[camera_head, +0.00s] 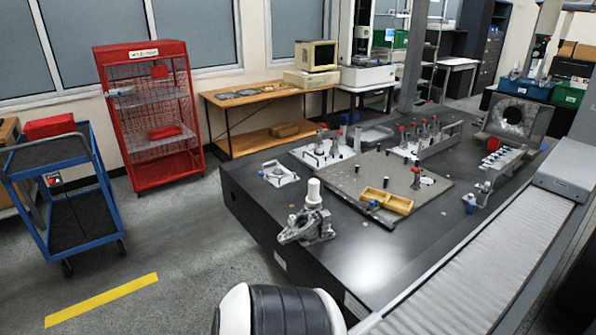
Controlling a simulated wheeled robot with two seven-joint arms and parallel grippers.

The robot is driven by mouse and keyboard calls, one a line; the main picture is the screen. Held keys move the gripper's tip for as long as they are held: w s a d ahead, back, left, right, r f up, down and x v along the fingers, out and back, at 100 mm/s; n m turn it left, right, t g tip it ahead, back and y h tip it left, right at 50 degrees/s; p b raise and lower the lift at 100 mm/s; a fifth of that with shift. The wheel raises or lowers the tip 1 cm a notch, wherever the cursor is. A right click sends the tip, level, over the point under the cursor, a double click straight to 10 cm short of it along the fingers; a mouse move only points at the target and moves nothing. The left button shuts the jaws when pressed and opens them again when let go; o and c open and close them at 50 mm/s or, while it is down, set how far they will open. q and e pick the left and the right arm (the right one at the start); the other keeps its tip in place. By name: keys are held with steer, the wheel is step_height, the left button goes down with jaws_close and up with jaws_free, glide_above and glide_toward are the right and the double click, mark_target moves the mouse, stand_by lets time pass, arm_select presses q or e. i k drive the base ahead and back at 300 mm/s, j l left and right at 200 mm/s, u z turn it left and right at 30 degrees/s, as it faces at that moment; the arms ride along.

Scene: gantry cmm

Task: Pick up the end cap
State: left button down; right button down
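I cannot tell for sure which part is the end cap. A grey metal casting (306,226) sits at the near left corner of the dark granite table (362,263), with a white cylinder (313,192) standing upright at it. A small light-grey square part (279,173) lies on the table behind it, near the left edge. A large grey housing with a round opening (512,121) stands at the far right of the table. Neither of my grippers is in view.
A grey plate (345,181) on the table carries a yellow tray (388,200). Several probe fixtures stand behind it. A ribbed rail cover (465,283) runs along the right side. A blue cart (98,205) and a red cage rack (152,168) stand left; floor between is clear.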

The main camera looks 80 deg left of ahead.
mark_target(278, 173)
steer(key=u, duration=2.75)
steer(key=i+j, duration=0.25)
steer(key=i, duration=0.2)
steer(key=i+j+u, duration=0.1)
steer(key=i, duration=0.3)
steer(key=i+j, duration=0.3)
steer(key=i, duration=0.15)
steer(key=u, duration=0.05)
